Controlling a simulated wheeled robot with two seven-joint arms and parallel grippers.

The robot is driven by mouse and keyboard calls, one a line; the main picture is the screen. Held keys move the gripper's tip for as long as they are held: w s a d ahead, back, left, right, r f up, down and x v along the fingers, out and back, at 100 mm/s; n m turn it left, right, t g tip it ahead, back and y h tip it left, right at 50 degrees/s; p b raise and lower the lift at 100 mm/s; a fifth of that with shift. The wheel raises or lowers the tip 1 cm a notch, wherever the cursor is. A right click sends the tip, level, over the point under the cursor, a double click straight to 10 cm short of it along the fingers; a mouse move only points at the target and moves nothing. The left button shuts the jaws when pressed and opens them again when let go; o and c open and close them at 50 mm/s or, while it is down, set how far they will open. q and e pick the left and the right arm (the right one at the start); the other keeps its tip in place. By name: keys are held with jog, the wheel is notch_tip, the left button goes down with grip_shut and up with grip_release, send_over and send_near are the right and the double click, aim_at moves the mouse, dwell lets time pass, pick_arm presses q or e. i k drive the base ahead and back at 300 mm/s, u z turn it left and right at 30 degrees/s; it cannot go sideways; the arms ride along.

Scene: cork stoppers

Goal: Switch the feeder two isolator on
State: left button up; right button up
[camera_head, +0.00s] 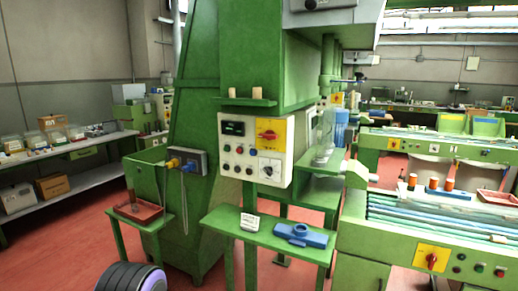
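Several red rotary isolator switches on yellow plates are in the head view. One isolator (268,134) is on the cream control panel (281,157) of the tall green machine. Another isolator (432,257) is on the near front of the right-hand green machine. A third isolator (394,143) is on the green machine behind it, and a small yellow plate (337,99) shows behind the tall machine. No label is readable, so I cannot tell which belongs to feeder two, or any handle's on or off position. Neither of my grippers is in view.
A small green table (270,235) with a blue object (303,235) and a white sign (250,222) stands before the control panel. A green stand (150,221) holds a red tray (138,211). Red floor (50,255) is open at left.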

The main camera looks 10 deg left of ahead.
aim_at(270, 135)
jog(key=u, duration=0.75)
jog(key=i, duration=0.65)
jog(key=u, duration=0.05)
